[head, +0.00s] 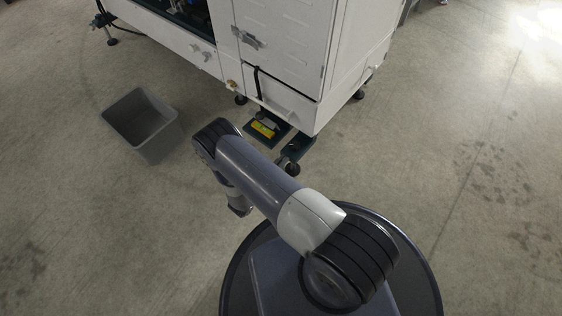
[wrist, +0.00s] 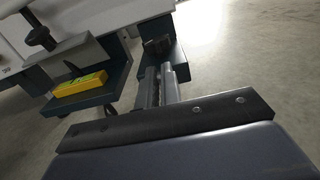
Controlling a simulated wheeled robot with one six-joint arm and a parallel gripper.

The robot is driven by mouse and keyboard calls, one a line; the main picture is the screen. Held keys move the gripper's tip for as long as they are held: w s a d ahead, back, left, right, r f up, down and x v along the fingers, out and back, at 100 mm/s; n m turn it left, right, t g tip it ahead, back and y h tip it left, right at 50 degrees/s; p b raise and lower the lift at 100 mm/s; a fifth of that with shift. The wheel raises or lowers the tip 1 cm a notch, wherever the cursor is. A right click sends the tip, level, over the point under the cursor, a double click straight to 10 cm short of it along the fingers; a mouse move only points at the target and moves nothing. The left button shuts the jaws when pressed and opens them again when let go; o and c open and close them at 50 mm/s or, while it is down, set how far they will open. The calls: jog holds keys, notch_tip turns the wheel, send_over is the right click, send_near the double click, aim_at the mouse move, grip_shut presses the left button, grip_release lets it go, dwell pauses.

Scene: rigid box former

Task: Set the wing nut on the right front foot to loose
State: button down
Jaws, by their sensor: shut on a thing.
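In the wrist view my gripper (wrist: 160,84) is shut, its two grey fingers close together at the end of a dark green bracket (wrist: 178,62) under the machine's corner. The wing nut is hidden between the fingers, and I cannot make out which way it is set. A dark block (wrist: 158,45) sits on the bracket just beyond the fingertips. In the head view the right front corner of the white machine (head: 290,110) shows, with a dark foot (head: 290,167) on the floor before it.
A yellow spirit level (head: 264,130) lies on a green ledge left of the bracket; it also shows in the wrist view (wrist: 80,85). A black clamp knob (wrist: 40,36) hangs above it. A grey bin (head: 150,150) stands at left. The floor at right is clear.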

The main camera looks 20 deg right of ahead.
jog(key=shift+f+n, duration=0.1)
jog(key=shift+n, duration=0.2)
jog(key=n, duration=0.6)
jog(key=w+f+n, duration=0.1)
jog(key=n, duration=0.5)
jog(key=a+f+n, duration=0.1)
jog(key=n, duration=0.5)
jog(key=shift+w, duration=0.15)
jog(key=shift+f+n, duration=0.1)
jog(key=shift+n, duration=0.2)
dwell(0.4)
jog(key=c, duration=1.6)
grip_release()
